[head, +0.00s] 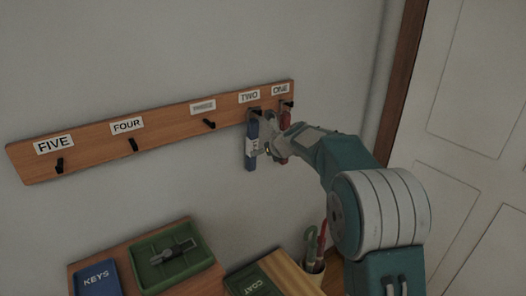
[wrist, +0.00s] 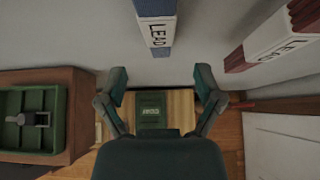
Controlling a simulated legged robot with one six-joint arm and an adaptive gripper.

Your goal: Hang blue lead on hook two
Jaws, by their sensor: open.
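The blue lead (head: 251,146) hangs upright at hook two (head: 255,111), under the label "TWO", in the head view. It also shows at the top of the wrist view (wrist: 157,28), with a white band reading "LEAD". My gripper (head: 262,147) is at the lead's right side in the head view. In the wrist view my gripper (wrist: 161,82) is open, its fingers spread apart and empty, with the blue lead beyond the fingertips. The top of the lead where it meets the hook is too small to make out.
A red lead (head: 285,130) hangs under label "ONE", close beside my gripper. Hooks three (head: 209,124), four (head: 133,145) and five (head: 59,166) are bare. A white door (head: 480,130) stands right.

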